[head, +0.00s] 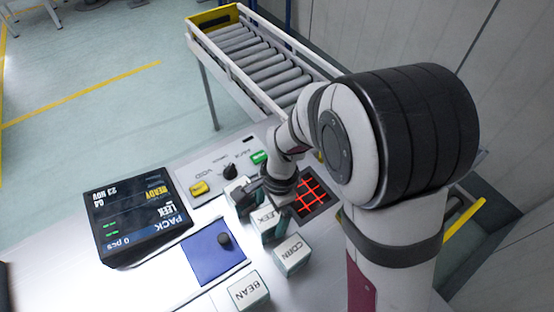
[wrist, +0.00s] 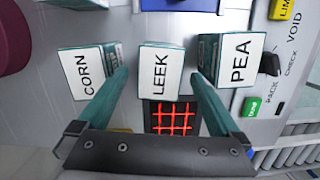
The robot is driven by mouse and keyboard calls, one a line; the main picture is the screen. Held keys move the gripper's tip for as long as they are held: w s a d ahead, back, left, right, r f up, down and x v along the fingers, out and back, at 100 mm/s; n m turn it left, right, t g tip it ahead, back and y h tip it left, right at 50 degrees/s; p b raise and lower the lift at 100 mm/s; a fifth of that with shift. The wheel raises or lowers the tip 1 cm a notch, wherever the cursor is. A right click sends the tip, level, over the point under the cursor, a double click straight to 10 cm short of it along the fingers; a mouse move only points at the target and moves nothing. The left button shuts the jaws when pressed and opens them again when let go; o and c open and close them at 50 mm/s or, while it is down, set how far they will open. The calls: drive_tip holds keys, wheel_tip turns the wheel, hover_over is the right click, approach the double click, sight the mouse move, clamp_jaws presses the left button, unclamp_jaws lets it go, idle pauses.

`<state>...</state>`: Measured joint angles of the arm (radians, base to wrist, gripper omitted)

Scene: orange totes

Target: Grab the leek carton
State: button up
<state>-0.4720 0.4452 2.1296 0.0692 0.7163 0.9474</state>
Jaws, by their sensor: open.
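The leek carton (head: 267,220) stands upright on the pale worktop; its white top reading LEEK faces the wrist camera (wrist: 160,72). My gripper (wrist: 159,76) is open and empty, its two teal fingers spread on either side of the leek carton in the wrist view. The fingertips lie in the gaps toward the corn and pea cartons; I cannot tell how far above the worktop they are. In the head view my gripper (head: 258,190) is over the cartons and partly hides the leek carton.
The corn carton (wrist: 85,72) stands on one side of the leek carton, the pea carton (wrist: 233,60) on the other. A bean carton (head: 249,291) is nearer the front. A red-lit grid (head: 312,196), a blue pad (head: 205,259) and a screen reading LEEK (head: 135,215) are close by.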

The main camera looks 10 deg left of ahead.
drive_tip(key=f, duration=0.5)
drive_tip(key=shift+s+a+f, duration=0.35)
drive_tip(key=shift+c, duration=0.3)
clamp_jaws()
